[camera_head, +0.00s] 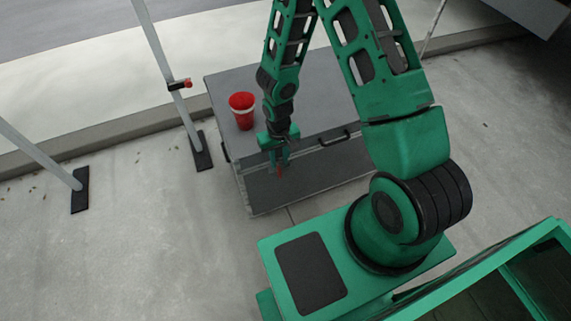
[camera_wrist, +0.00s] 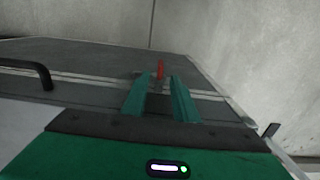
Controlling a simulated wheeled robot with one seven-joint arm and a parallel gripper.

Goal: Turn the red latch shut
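The red latch (camera_wrist: 161,69) is a small upright red piece on the grey case's front face. In the wrist view it shows just beyond and between my two green fingertips. My gripper (camera_wrist: 160,82) is open, with a clear gap between the fingers. Whether a finger touches the latch I cannot tell. The grey case (camera_head: 325,82) stands on the ground in front of me.
A red cup (camera_head: 243,112) stands on the case's top, left of my arm. A black handle (camera_head: 334,137) sits on the case, right of my gripper; it is at the left in the wrist view (camera_wrist: 28,72). A metal pole (camera_head: 167,75) stands left of the case.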

